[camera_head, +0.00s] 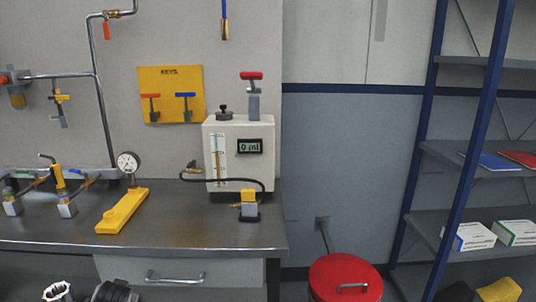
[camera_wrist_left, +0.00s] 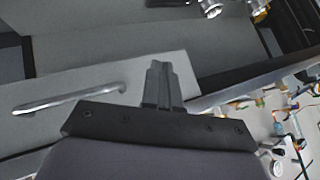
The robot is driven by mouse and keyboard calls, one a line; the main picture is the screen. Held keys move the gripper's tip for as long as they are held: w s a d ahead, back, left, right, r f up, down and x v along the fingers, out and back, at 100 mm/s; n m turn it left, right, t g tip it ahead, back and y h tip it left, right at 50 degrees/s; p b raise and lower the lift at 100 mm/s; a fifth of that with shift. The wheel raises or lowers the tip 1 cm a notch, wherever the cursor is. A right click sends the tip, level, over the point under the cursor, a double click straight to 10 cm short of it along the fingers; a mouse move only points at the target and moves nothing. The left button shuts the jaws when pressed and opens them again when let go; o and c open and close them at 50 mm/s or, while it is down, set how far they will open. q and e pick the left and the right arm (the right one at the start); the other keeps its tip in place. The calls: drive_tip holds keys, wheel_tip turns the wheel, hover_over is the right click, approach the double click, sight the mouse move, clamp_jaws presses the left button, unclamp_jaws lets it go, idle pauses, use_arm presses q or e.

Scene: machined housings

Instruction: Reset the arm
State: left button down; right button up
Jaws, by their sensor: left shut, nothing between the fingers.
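My left gripper (camera_wrist_left: 158,66) shows in the left wrist view with its two dark fingers together and nothing between them. Behind the fingers is a pale drawer front, with its bar handle (camera_wrist_left: 68,98) to the left of the fingers. The fingers overlap the drawer front in the picture; I cannot tell how close they are to it. In the head view the same kind of drawer handle (camera_head: 175,277) is under the bench. I cannot clearly make out my left gripper in the head view. My right gripper is in neither view.
The grey bench (camera_head: 190,232) holds a white tester (camera_head: 236,135), a yellow gauge tool (camera_head: 122,211) and several valves. A yellow key board (camera_head: 171,94) hangs on the wall. A red-lidded bin (camera_head: 346,278) stands right of the bench, before blue shelving (camera_head: 467,150).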

use_arm(q)
drive_tip(key=s+d+f+m+t+h, duration=0.1)
drive_tip(key=s+d+f+h, duration=0.2)
drive_tip(key=s+d, duration=0.4)
drive_tip(key=s+d+f+m+t+h, duration=0.1)
drive_tip(key=s+d+f, duration=0.5)
drive_tip(key=s, duration=0.8)
drive_tip(key=shift+s+d+f+m+t+h+p, duration=0.25)
drive_tip(key=shift+d+m+t+h+p, duration=0.2)
drive_tip(key=shift+d+h, duration=0.6)
drive_tip(key=c, duration=1.6)
unclamp_jaws()
drive_tip(key=shift+t+h, duration=0.25)
drive_tip(key=shift+h, duration=0.6)
drive_tip(key=s+d, duration=0.1)
drive_tip(key=s, duration=0.1)
drive_tip(key=s+d+r, duration=0.1)
drive_tip(key=s, duration=0.1)
drive_tip(key=s+d+r, duration=0.1)
drive_tip(key=s, duration=0.1)
drive_tip(key=shift+s+d, duration=0.25)
drive_tip(key=shift+d, duration=0.1)
drive_tip(key=o, duration=1)
drive_tip(key=shift+s+d, duration=0.1)
drive_tip(key=shift+s, duration=0.05)
drive_tip(key=shift+c, duration=0.2)
drive_tip(key=c, duration=0.4)
drive_tip(key=shift+c, duration=0.2)
